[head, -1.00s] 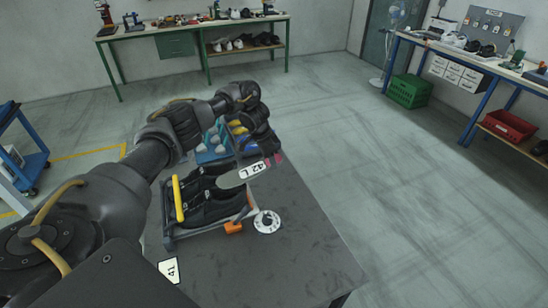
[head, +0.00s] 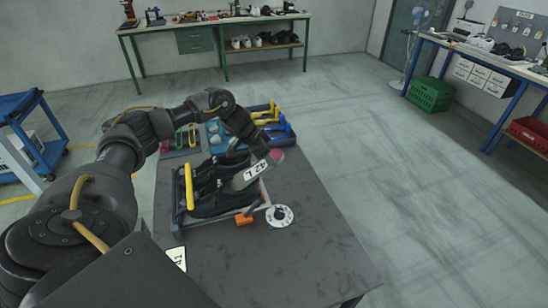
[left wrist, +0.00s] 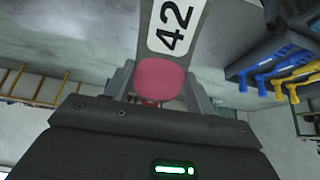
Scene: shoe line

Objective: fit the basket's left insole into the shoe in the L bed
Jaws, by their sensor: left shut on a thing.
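My left gripper (head: 272,158) is shut on the pink end of an insole (head: 250,173) with a white label reading 42 L. The insole slants down and left from the gripper, over the black shoes (head: 222,203) in the bed frame (head: 181,222). I cannot tell whether its lower end is inside a shoe. In the left wrist view, the two fingers (left wrist: 158,88) pinch the pink end, and the insole (left wrist: 175,28) runs away past the label 42. The shoe openings are partly hidden by the insole and gripper. My right gripper is not in view.
A card reading 41 (head: 177,257) lies in front. Racks with yellow and blue pieces (head: 275,128) stand behind. The table's right side (head: 310,240) is clear.

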